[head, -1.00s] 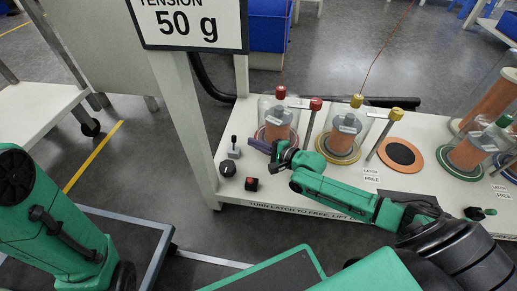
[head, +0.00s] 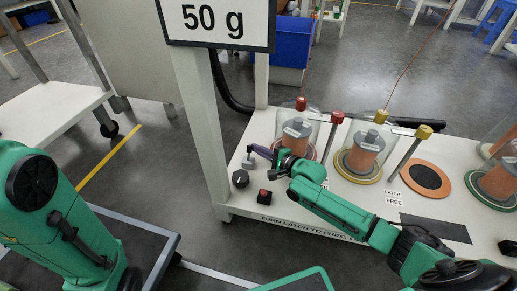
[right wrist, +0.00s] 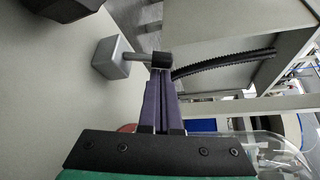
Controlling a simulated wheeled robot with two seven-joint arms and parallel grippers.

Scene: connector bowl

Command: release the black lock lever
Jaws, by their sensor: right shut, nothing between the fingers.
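The lock lever (head: 249,150) stands at the left end of the white bench, a black knob on a thin rod rising from a small grey base. In the right wrist view, the black knob (right wrist: 162,60) is right at my fingertips and the grey base block (right wrist: 117,62) lies to its left. My right gripper (head: 258,150) is shut, with nothing between its purple fingers. Its tips are at the knob; I cannot tell whether they touch it. My left arm shows at the left of the head view, but its gripper is out of view.
A black dial (head: 240,179) and a red button on a black box (head: 265,196) sit in front of the lever. Glass domes over orange spools (head: 362,155) stand to the right. A sign post (head: 200,120) rises just left of the lever.

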